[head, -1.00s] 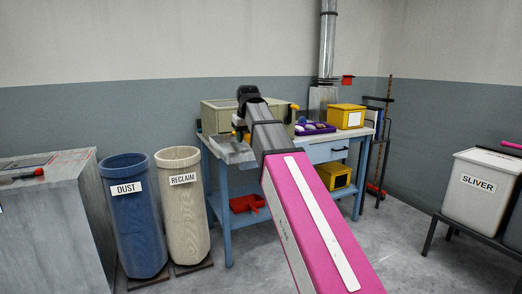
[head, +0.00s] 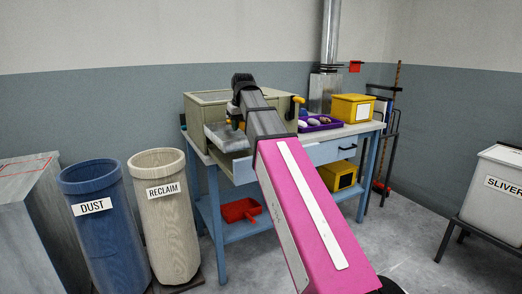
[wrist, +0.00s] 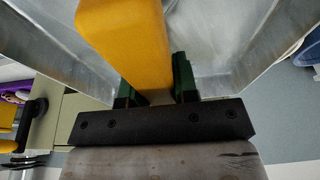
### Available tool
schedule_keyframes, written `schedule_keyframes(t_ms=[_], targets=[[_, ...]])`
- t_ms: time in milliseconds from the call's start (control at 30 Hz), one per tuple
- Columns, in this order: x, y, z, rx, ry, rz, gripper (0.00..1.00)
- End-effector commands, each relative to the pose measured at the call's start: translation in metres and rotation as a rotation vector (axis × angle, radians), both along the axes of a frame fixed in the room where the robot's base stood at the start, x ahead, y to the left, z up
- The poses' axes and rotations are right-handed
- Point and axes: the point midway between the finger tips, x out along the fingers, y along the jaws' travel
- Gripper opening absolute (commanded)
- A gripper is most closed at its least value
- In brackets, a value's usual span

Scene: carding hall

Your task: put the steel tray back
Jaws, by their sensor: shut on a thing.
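The steel tray (head: 228,137) is a shallow grey metal tray in front of the beige box (head: 207,105) on the bench, at the bench's left front edge. My gripper (head: 236,123) is at the tray. In the wrist view my gripper's green fingers (wrist: 157,88) are shut on a thick yellow handle (wrist: 122,38), with the tray's grey walls (wrist: 62,50) spreading out beyond it. My arm hides part of the box front and bench. I cannot tell whether the tray touches the box.
The blue bench (head: 378,127) also carries a purple tray (head: 322,128) of small things and a yellow bin (head: 352,108). A red scoop-like thing (head: 240,210) lies on its lower shelf. The blue dust bin (head: 103,230) and cream reclaim bin (head: 167,225) stand left.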

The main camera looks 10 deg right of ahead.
Motion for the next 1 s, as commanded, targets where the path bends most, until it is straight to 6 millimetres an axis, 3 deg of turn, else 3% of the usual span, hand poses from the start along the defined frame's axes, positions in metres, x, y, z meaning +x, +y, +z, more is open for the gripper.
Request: schedule_keyframes(t_ms=[300,500,767,1000], targets=[[0.004,-0.064,-0.039,0.000,0.001,-0.003,0.00],[0.007,-0.088,-0.053,0.000,0.000,-0.001,0.00],[0.007,-0.093,-0.065,0.001,0.000,0.001,0.00],[0.006,-0.093,-0.093,0.000,0.000,0.001,0.00]])
